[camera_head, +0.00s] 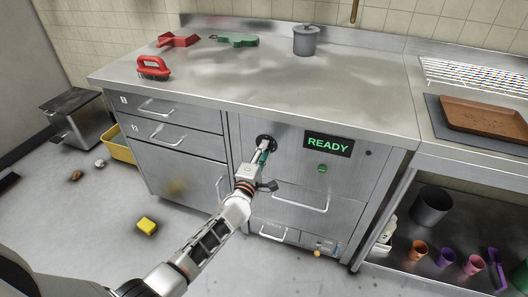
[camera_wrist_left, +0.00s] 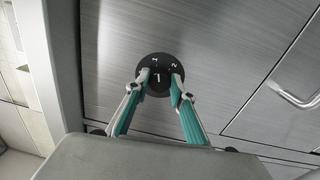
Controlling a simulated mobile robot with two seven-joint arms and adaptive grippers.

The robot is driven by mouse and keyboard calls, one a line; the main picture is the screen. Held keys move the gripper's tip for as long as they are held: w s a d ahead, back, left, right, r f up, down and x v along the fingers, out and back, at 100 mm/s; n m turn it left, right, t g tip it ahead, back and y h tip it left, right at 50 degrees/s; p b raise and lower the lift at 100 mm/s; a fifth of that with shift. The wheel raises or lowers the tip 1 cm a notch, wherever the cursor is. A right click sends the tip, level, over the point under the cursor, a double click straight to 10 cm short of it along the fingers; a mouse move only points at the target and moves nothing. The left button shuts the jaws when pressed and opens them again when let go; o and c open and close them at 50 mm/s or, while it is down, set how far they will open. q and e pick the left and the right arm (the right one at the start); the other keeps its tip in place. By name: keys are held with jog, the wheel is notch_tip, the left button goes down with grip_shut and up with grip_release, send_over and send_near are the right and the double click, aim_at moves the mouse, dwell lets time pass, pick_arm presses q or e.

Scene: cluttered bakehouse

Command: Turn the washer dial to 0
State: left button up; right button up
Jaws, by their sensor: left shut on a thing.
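The washer dial (camera_head: 266,139) is a round black disc on the steel front panel, left of the display. In the left wrist view the dial (camera_wrist_left: 159,62) shows white digits, with a 1 and a 2 readable; I cannot make out a 0. My left gripper (camera_head: 263,152) reaches the dial from the front. In the left wrist view the two teal-and-grey fingers of my left gripper (camera_wrist_left: 160,84) close in on the dial from both sides. They hide part of its face and its knob. My right gripper is not in view.
A drawer handle (camera_head: 300,204) sticks out below the dial. The worktop (camera_head: 260,80) above holds a red brush (camera_head: 153,67) and a grey pot (camera_head: 305,40). A yellow block (camera_head: 147,226) lies on the floor.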

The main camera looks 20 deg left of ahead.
pick_arm(q)
jog(key=shift+a+r+n+b, duration=0.1)
jog(key=shift+n+b, duration=0.2)
jog(key=shift+n, duration=3.3)
jog(key=shift+a+r+n+b, duration=0.1)
jog(key=shift+n+b, duration=0.2)
jog(key=shift+n, duration=3.3)
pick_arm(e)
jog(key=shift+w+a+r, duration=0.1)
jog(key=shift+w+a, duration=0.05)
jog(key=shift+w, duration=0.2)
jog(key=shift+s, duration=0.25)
pick_arm(q)
jog(key=o, duration=1.1)
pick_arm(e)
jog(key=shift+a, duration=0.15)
